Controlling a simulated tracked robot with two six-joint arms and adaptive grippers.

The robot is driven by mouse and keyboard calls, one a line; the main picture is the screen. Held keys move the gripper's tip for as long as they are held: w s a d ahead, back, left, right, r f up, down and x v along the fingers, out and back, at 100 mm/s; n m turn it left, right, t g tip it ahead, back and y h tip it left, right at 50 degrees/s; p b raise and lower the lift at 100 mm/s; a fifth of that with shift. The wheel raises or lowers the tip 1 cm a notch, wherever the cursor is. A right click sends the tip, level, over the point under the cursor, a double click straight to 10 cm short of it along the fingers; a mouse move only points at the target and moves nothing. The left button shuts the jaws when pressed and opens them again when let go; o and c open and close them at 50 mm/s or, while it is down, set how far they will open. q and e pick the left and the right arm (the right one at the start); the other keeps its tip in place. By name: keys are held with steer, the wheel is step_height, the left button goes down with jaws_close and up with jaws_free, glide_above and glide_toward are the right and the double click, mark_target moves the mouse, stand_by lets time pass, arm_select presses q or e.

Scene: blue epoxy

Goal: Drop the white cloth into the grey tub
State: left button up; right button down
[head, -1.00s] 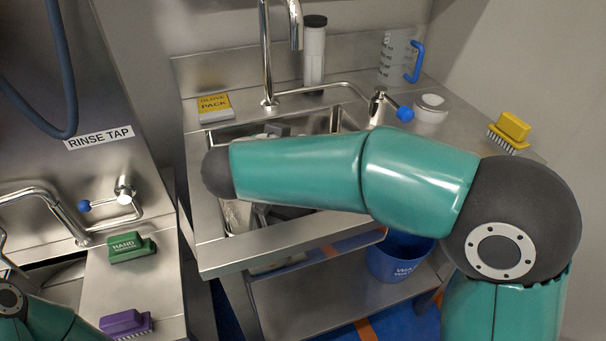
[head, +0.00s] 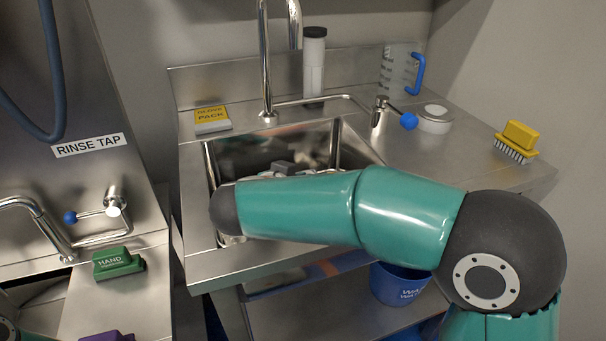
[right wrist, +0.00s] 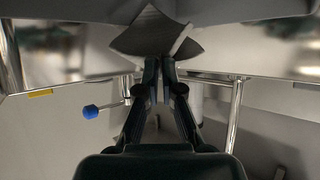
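My right arm reaches across the steel sink from the right in the head view and hides part of the basin. In the right wrist view, my right gripper (right wrist: 159,62) has its fingertips close together on a thin, fan-shaped piece (right wrist: 155,33). It looks grey in shadow and seems to be the white cloth. I cannot make out this grip in the head view, where a dark grey part (head: 286,167) and some whitish shapes show behind the forearm. I cannot pick out the grey tub in either view. My left gripper is out of view.
The sink (head: 215,262) has a tall tap (head: 265,60) behind it and a blue-tipped lever (head: 408,121). A blue bucket (head: 400,285) is below.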

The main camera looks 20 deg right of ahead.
steer(key=shift+f, duration=0.15)
jaws_free()
stand_by(0.9)
steer(key=r+g+y+p, duration=0.1)
steer(key=p, duration=0.2)
steer(key=s+a+r+g+y+p, duration=0.1)
steer(key=r+p, duration=0.1)
steer(key=p, duration=0.1)
steer(key=s+a+r+g+y+p, duration=0.1)
steer(key=r+p, duration=0.1)
steer(key=p, duration=0.1)
steer(key=shift+s, duration=0.15)
steer(key=shift+f, duration=0.1)
steer(key=shift+a, duration=0.1)
